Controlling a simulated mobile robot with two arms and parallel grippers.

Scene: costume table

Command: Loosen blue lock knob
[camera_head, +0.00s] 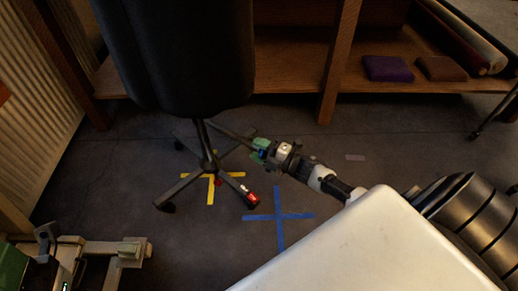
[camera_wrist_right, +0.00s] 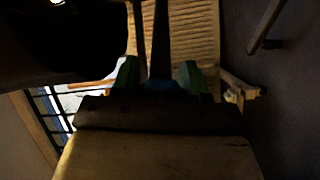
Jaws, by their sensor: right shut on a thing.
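A black office chair (camera_head: 180,50) stands on a star base. My right gripper (camera_head: 262,151) is beside the chair's column, under the seat's right side, with its green fingertips shut on a small blue knob (camera_head: 262,154). The right wrist view shows the blue knob (camera_wrist_right: 162,87) between the two green fingers, partly hidden by the dark gripper body. A dark rod rises from the knob there. The knob's turn position cannot be made out.
Yellow tape (camera_head: 211,188) marks the floor under the chair base, and a blue tape cross (camera_head: 278,217) lies in front. One chair leg has a red piece (camera_head: 252,198). A wooden shelf behind holds a purple folded cloth (camera_head: 388,68).

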